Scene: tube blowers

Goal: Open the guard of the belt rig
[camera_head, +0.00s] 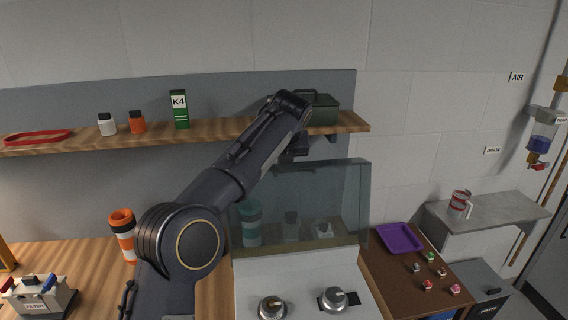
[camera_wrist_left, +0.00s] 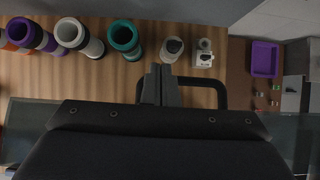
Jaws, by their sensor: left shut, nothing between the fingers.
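The belt rig (camera_head: 260,265) is a pale housing at the bottom centre of the head view, with two round knobs on its front. Its guard (camera_head: 345,200) is a see-through tinted panel standing roughly upright above the housing. My left arm reaches over from the lower left, and its gripper (camera_head: 295,153) is at the panel's upper edge, partly hidden by the arm. In the left wrist view the left gripper (camera_wrist_left: 160,84) has its fingers together and empty. They overlap the guard's dark bar handle (camera_wrist_left: 222,90); contact cannot be told. My right gripper is out of view.
A wooden shelf (camera_head: 75,142) with boxes and jars runs behind the arm. An orange-white tube (camera_head: 122,240) stands left of the arm. Several tubes, including a teal one (camera_wrist_left: 124,38), stand beyond the guard. A purple tray (camera_head: 400,238) lies to the right.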

